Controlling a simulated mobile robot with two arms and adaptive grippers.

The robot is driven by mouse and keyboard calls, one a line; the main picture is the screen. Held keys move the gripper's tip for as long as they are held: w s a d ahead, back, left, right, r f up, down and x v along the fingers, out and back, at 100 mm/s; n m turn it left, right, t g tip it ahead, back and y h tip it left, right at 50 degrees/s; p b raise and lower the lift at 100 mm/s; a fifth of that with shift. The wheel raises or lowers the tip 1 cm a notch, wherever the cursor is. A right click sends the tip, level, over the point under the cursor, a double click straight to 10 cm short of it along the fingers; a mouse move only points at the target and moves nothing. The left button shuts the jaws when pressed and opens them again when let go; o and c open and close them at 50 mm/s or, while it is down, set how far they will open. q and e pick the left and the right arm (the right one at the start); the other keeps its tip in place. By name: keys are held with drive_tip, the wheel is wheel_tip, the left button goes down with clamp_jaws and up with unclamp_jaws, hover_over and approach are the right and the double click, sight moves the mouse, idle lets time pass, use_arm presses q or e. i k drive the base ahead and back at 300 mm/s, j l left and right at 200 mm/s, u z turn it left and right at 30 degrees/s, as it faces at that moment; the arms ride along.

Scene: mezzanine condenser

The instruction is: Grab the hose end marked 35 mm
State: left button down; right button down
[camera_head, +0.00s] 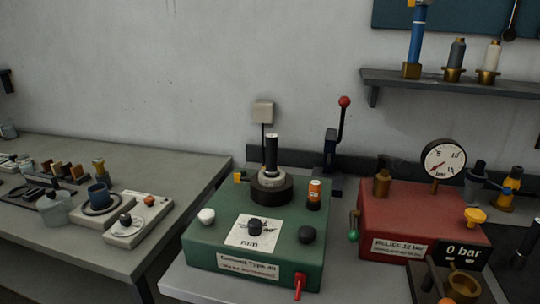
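I cannot make out a hose end marked 35 mm anywhere in the head view. No hose is clearly recognisable, and most small markings are too blurred to read. On the wall shelf (440,79) at the upper right stand a blue upright piece (416,42) with a brass foot, a grey piece (456,55) and a white piece (492,58) in brass holders. I cannot tell whether any of these is a hose end. Neither of my grippers shows in this view.
A green box (200,241) with knobs and a black post stands on the middle bench. Right of it is a red box (377,208) with a dial gauge (443,159) and a "0 bar" display (462,252). The left table (190,165) holds several small items.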

sight(271, 171)
drive_tip(key=i+j+z, duration=0.15)
drive_tip(key=j, duration=0.3)
drive_tip(key=i+j+z, duration=0.2)
drive_tip(key=j, duration=0.3)
drive_tip(key=j+z, duration=0.15)
drive_tip(key=j, duration=0.3)
